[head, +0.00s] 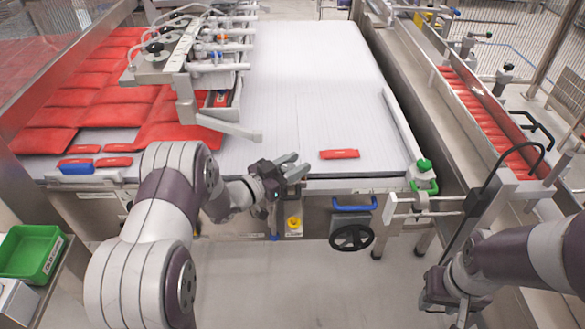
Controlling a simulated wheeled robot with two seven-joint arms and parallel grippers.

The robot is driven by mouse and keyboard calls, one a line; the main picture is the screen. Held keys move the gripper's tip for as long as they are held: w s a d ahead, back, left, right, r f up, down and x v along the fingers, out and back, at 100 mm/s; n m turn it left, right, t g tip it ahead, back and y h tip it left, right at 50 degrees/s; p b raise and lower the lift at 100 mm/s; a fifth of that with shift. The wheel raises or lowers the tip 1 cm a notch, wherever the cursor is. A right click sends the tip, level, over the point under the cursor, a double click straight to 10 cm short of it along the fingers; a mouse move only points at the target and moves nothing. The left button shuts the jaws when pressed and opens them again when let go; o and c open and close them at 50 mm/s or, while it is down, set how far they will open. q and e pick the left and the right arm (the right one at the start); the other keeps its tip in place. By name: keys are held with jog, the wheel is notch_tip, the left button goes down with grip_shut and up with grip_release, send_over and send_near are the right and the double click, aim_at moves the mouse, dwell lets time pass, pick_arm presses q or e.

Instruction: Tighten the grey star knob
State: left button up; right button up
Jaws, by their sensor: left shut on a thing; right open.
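My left gripper (292,167) is at the front edge of the white conveyor belt (310,80), left of a lone red pack (339,154). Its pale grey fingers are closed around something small. The grey star knob is not clearly visible; it appears to be between those fingers, mostly hidden by them. I cannot make out its shape or how it is turned. My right gripper (455,308) is low at the lower right, over the floor, open and away from the conveyor front.
Below the belt edge are a yellow knob (293,223), a blue handle (354,205) and a black handwheel (352,238). A green knob (424,165) tops the right corner. The picker head (190,60) overhangs the belt's left. A green bin (30,252) stands lower left.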

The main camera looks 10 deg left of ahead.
pick_arm(q)
jog(key=m+g+h, duration=0.1)
jog(key=m+g+h+b, duration=0.1)
jog(key=shift+d+r+g+h, duration=0.1)
jog(key=shift+r+g+h, duration=0.2)
jog(key=shift+h, duration=0.1)
jog(key=shift+m+g+h, duration=0.3)
jog(key=shift+m+h, duration=0.1)
jog(key=shift+m, duration=0.2)
jog(key=shift+r+g, duration=0.15)
jog(key=shift+g, duration=0.15)
jog(key=o, duration=0.9)
jog(key=shift+o, duration=0.8)
jog(key=shift+w, duration=0.15)
jog(key=shift+s+d, duration=0.2)
jog(key=shift+s, duration=0.15)
jog(key=shift+s+a+f, duration=0.15)
jog(key=shift+a+f, duration=0.1)
jog(key=shift+a, duration=0.15)
jog(key=b+v, duration=0.1)
jog(key=v, duration=1)
jog(key=shift+s+a, duration=0.2)
jog(key=shift+a, duration=0.15)
